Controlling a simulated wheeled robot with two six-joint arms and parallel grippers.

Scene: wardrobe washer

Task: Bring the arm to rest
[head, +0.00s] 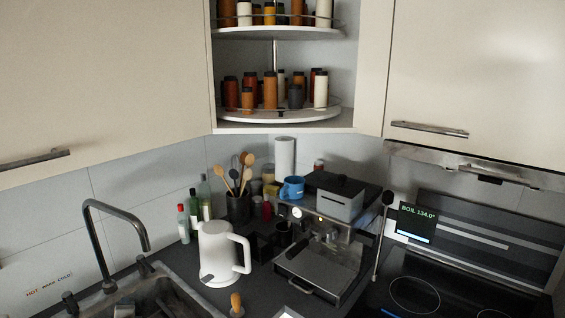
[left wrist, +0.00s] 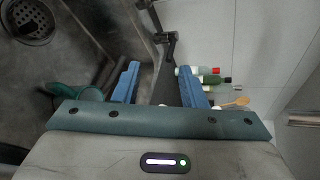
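My left gripper (left wrist: 158,90) shows in the left wrist view with its two blue fingers apart and nothing between them. It is open, above the counter close to the sink (left wrist: 80,35) and the faucet. Neither gripper nor arm appears in the head view. My right gripper is not in either view.
In the head view, a sink (head: 150,298) with a tall faucet (head: 115,220) is at lower left. A white kettle (head: 216,252), bottles (head: 184,222), a utensil holder (head: 238,208) and a coffee machine (head: 322,255) crowd the counter. A cooktop (head: 440,290) is at right; cabinets hang above.

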